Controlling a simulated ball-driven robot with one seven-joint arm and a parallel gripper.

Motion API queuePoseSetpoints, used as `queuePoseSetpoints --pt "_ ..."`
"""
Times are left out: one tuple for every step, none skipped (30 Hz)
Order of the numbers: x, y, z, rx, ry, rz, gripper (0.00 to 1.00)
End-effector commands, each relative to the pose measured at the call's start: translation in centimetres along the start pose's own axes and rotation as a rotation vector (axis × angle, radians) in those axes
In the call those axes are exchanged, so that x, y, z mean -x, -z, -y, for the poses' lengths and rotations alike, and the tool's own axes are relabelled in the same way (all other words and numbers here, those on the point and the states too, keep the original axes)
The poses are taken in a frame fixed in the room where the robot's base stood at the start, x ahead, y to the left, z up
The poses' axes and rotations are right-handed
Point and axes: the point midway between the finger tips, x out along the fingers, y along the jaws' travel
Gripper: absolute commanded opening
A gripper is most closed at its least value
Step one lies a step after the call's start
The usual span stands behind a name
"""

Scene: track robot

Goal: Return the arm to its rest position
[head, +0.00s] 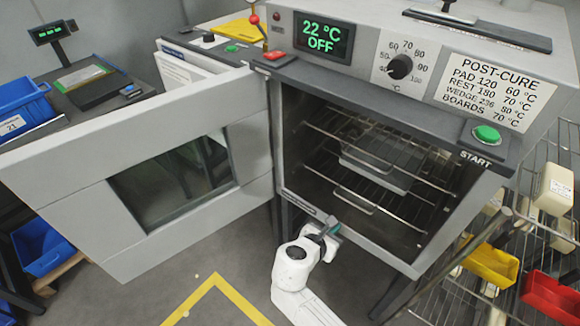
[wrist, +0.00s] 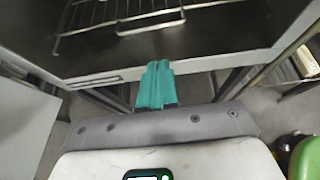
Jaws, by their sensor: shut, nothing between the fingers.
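My gripper (head: 327,232) is at the end of my white arm, just in front of the oven's lower front edge. In the wrist view its teal fingers (wrist: 157,86) are together, with nothing between them. They point toward the oven (head: 390,170), whose door (head: 90,190) stands wide open to the left. I cannot tell whether the fingertips touch the oven's front edge.
Inside the oven are wire racks (head: 375,200) and a metal tray (head: 375,170). A shelf with red (head: 550,297) and yellow (head: 490,265) bins stands at the right. A bench with a blue bin (head: 22,105) is at the left. Floor with yellow tape (head: 215,283) is clear.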

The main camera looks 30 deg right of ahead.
Motion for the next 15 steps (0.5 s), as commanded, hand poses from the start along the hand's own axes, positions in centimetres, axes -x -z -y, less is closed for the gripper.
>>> queuePoseSetpoints --pt "0.0 0.0 0.0 0.0 0.0 0.0 0.0" --pt "0.0 0.0 0.0 0.0 0.0 0.0 0.0" --pt "0.0 0.0 0.0 0.0 0.0 0.0 0.0" --pt "0.0 0.0 0.0 0.0 0.0 0.0 0.0" --pt "0.0 0.0 0.0 0.0 0.0 0.0 0.0" --pt "0.0 0.1 0.3 -0.022 0.005 -0.01 0.0" --pt "0.0 0.3 0.7 -0.048 0.012 -0.023 0.0" --pt "0.1 0.4 1.2 -0.088 0.021 -0.041 0.0" --pt "0.1 0.7 2.2 -0.159 0.038 -0.072 0.0" --pt "0.2 1.1 3.0 -0.226 0.055 -0.103 0.0" --pt "0.4 1.4 4.0 -0.306 0.077 -0.137 0.0" --pt "0.7 2.0 5.5 -0.425 0.114 -0.189 0.0" --pt "1.0 2.4 6.7 -0.522 0.145 -0.23 0.0" --pt "1.4 2.9 7.9 -0.623 0.182 -0.273 0.0" --pt "2.0 3.5 9.4 -0.758 0.236 -0.329 0.0"
